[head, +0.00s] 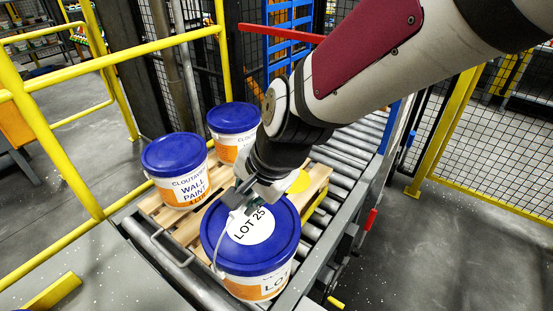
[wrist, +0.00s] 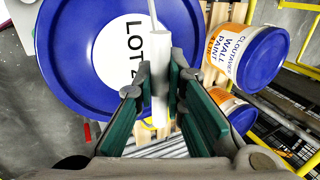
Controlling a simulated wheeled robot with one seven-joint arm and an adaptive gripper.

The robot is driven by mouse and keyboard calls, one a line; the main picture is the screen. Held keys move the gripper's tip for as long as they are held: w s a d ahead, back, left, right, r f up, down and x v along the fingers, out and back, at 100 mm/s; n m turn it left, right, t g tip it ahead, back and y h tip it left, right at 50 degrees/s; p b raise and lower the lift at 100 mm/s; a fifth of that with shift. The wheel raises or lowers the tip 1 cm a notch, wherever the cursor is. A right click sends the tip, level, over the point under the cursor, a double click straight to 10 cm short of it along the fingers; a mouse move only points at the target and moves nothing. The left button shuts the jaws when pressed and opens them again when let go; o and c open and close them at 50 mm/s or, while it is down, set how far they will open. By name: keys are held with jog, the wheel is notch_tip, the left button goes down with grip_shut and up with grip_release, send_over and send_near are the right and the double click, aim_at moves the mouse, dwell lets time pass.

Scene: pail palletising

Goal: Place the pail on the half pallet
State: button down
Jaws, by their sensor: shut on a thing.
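The pail (head: 270,268) is white and orange with a blue lid and a round "LOT 25" label. It is at the front centre of the head view and fills the upper left of the wrist view (wrist: 80,75). My gripper (head: 246,197) is over the lid, shut on the pail's white handle grip (wrist: 160,85) between green-padded fingers in the wrist view. The wooden half pallet (head: 319,176) lies on a roller conveyor behind and partly under the pail in the head view. I cannot tell whether the pail touches it. A yellow disc (head: 299,181) shows on the pallet.
Two other blue-lidded wall paint pails, one at left (head: 178,168) and one at the back (head: 232,126), stand on the pallet. Yellow rails (head: 128,58) border the left, and mesh fencing (head: 500,130) the right. Conveyor rollers (head: 352,143) are bare behind the pallet.

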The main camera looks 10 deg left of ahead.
jog(key=shift+w+a, duration=0.3)
jog(key=shift+a, duration=0.1)
jog(key=w+a+f, duration=0.2)
jog(key=w+a, duration=0.2)
jog(key=w, duration=0.2)
jog(key=w+a+f+p, duration=0.1)
jog(key=w+a+f, duration=0.1)
jog(key=w, duration=0.5)
jog(key=shift+a+f, duration=0.35)
jog(key=shift+a, duration=0.5)
jog(key=shift+f, duration=0.1)
jog(key=c, duration=1.7)
grip_release()
jog(key=shift+s+d+f, duration=0.1)
jog(key=shift+s+f, duration=0.05)
jog(key=shift+o, duration=0.2)
jog(key=v, duration=1.2)
jog(key=shift+d, duration=0.1)
